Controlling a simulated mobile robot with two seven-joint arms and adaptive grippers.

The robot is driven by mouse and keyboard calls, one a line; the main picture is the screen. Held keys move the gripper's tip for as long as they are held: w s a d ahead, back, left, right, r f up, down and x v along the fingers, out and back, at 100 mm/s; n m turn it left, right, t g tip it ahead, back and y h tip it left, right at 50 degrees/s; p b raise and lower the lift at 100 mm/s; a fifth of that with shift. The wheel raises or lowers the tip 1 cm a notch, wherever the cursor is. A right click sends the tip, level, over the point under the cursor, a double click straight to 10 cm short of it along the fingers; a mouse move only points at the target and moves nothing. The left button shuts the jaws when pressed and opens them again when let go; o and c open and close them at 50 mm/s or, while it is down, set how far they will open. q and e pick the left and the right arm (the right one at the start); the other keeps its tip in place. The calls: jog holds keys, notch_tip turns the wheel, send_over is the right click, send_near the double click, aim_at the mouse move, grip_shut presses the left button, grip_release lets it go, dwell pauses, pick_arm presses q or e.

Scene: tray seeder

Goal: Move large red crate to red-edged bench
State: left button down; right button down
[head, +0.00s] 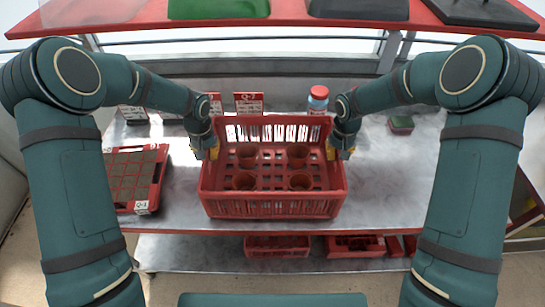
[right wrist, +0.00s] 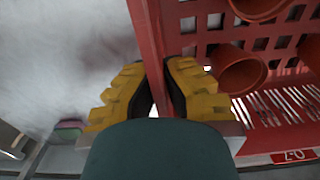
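The large red crate (head: 272,207) is level over the grey top of the red-edged bench (head: 385,190), near its front edge; I cannot tell whether it rests on it. Several brown pots stand inside the crate. My left gripper (head: 206,153) is at the top of the crate's left wall, its yellow fingers on either side of it, and looks shut on it. My right gripper (head: 338,153) is at the right wall. In the right wrist view its fingertips (right wrist: 156,72) press on both faces of the crate wall (right wrist: 148,30).
A red tray with brown cells (head: 165,165) lies left of the crate. A red-capped bottle (head: 318,100) and a Q-7 card (head: 249,103) stand behind it. A small green-topped box (head: 401,124) is at right. Red crates (head: 277,247) sit on the lower shelf; a red shelf (head: 285,14) hangs above.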

pick_arm(q)
jog(key=c, duration=1.1)
grip_release()
jog(key=shift+f, duration=0.1)
jog(key=shift+c, duration=0.2)
pick_arm(e)
jog(key=c, duration=1.1)
grip_release()
jog(key=shift+f, duration=0.1)
jog(key=shift+c, duration=0.2)
pick_arm(q)
notch_tip(320, 180, up, 11)
jog(key=shift+r, duration=0.5)
pick_arm(e)
notch_tip(320, 180, up, 12)
jog(key=shift+r, duration=0.1)
